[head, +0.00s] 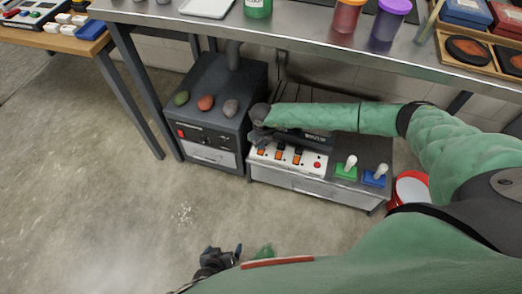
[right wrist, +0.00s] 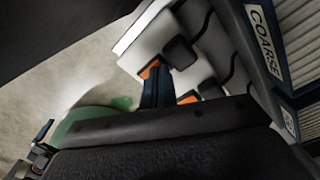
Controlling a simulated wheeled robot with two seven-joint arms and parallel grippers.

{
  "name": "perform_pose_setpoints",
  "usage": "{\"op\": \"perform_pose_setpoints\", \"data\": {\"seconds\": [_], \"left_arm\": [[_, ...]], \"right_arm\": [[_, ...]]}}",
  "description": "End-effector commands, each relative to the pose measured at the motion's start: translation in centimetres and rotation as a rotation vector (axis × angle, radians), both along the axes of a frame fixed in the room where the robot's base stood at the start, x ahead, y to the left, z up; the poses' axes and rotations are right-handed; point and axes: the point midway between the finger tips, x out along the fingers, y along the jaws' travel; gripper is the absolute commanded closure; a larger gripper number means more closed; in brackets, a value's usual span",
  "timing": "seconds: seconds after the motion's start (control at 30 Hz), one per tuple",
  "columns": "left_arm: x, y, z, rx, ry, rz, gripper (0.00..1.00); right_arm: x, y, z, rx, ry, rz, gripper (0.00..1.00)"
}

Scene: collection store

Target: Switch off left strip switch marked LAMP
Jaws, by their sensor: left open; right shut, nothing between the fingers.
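The white switch strip (head: 286,165) lies on the front of a low grey cabinet in the head view, with several orange rocker switches and a red button (head: 317,165). No LAMP lettering is readable. My right gripper (head: 261,146) is shut and empty, pointing down at the strip's left end, by the leftmost switch. In the right wrist view its dark blue fingers (right wrist: 155,88) overlap an orange switch (right wrist: 150,70) on the white strip (right wrist: 143,35); contact and the switch's position cannot be told. My left gripper (head: 238,255) is open and empty, low over the floor.
A metal table (head: 300,32) overhangs behind. A unit labelled COARSE (right wrist: 264,40) is close by. Floor in front is clear.

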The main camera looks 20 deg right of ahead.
Motion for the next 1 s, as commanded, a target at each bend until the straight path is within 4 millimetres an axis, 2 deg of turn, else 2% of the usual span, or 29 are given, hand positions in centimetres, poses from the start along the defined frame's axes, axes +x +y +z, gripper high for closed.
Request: {"op": "perform_pose_setpoints", "data": {"seconds": [0.53, 1.0], "left_arm": [[0.0, 0.0, -0.2, 0.000, 0.000, 0.000, 0.00], [0.0, 0.0, 1.8, 0.000, 0.000, 0.000, 0.00]], "right_arm": [[0.0, 0.0, -0.4, 0.000, 0.000, 0.000, 1.00], [0.0, 0.0, 2.4, 0.001, 0.000, 0.000, 1.00]]}}
